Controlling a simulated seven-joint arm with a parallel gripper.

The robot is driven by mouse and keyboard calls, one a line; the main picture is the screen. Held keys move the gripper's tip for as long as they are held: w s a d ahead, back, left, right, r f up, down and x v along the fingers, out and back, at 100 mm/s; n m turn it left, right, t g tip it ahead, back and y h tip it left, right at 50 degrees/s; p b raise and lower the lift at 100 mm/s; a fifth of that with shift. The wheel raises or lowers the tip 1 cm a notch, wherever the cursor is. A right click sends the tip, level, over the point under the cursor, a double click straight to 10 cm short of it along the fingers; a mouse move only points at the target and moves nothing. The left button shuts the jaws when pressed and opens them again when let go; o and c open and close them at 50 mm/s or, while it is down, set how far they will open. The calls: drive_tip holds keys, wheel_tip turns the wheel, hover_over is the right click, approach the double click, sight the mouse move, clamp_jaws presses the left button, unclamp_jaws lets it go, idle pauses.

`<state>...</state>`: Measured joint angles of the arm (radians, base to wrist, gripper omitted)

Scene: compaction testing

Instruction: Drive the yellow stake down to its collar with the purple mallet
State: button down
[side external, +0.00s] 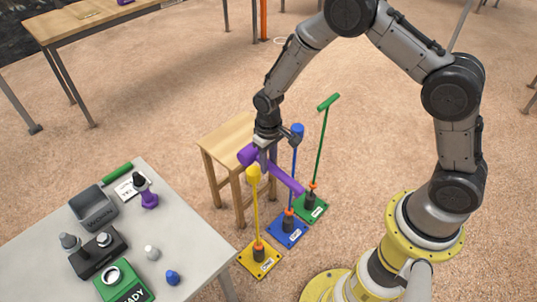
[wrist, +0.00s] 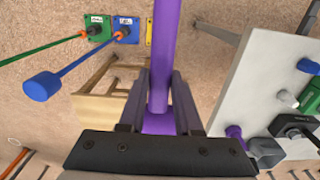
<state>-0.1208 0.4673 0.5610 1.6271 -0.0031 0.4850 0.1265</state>
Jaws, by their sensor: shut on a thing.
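My gripper (side external: 264,153) is shut on the purple mallet (side external: 285,179), near its head (side external: 247,155). The handle slopes down to the right. In the wrist view the purple handle (wrist: 165,50) runs up from between the fingers (wrist: 160,85). The yellow stake (side external: 255,205) stands upright on a yellow base plate (side external: 270,262), its wide top well above the orange collar (side external: 258,244). The mallet head is just above the stake's top in the side view; I cannot tell whether they touch. In the wrist view the mallet hides most of the yellow plate (wrist: 149,32) and the stake.
A blue stake (side external: 295,165) and a green stake (side external: 320,140) stand close by on their own plates. A wooden stool (side external: 222,135) is behind them. A grey table (side external: 195,235) at left holds a bin (side external: 94,207), a purple-handled tool (side external: 147,195) and small parts.

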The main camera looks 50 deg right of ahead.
drive_tip(key=shift+f, duration=2.5)
wheel_tip(320, 180, up, 7)
drive_tip(key=shift+r, duration=0.1)
wheel_tip(320, 180, down, 7)
drive_tip(key=shift+r, duration=0.2)
drive_tip(key=shift+f, duration=0.95)
